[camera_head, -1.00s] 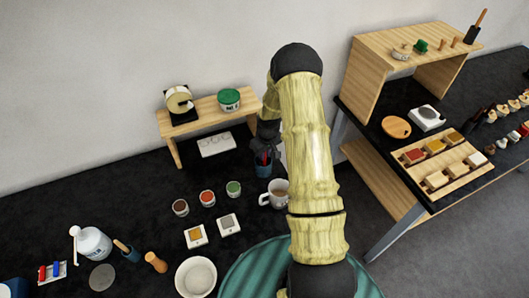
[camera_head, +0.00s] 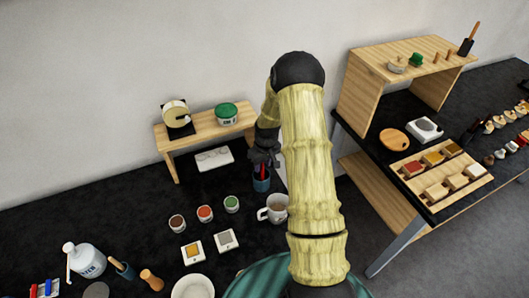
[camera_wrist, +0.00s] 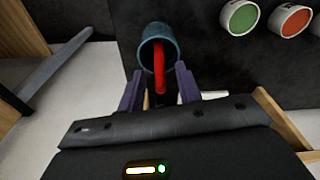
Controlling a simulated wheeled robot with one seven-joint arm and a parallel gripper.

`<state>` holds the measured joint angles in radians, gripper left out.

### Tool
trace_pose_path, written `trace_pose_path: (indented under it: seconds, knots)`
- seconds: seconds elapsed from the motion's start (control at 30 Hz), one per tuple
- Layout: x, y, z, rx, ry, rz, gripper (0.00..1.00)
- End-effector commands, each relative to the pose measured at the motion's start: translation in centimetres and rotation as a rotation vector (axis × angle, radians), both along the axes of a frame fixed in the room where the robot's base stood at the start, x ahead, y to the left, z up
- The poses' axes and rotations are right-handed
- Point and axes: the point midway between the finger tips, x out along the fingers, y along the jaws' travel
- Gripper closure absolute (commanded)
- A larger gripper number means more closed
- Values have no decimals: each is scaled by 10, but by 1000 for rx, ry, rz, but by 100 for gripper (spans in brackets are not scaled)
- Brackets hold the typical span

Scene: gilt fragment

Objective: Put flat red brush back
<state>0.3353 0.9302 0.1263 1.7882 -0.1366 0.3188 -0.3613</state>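A blue cup (camera_head: 261,185) stands on the dark bench, left of the white mug. A red brush (camera_wrist: 159,65) leans in this cup (camera_wrist: 172,42) in the wrist view, its red length reaching out over the rim toward my gripper. Its bristles and whether it is flat cannot be made out. My gripper (camera_wrist: 159,70) is just above the cup, with its two purple fingers spread apart, one on each side of the red brush and clear of it. In the head view my gripper (camera_head: 263,157) is small and dark over the cup.
A white mug (camera_head: 274,208) stands close right of the cup. Several small paint pots, including a green one (camera_head: 232,203), stand to the left. A wooden shelf (camera_head: 190,134) is behind. A side table with a pigment tray (camera_head: 472,188) is at the right.

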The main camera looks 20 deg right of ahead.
Motion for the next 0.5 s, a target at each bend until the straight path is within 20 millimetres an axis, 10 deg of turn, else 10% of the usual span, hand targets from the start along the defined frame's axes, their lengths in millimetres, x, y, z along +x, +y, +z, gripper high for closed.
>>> trace_pose_path:
  seconds: [0.5]
  knots:
    - [-9,-3,74,-1,-4,-2,66]
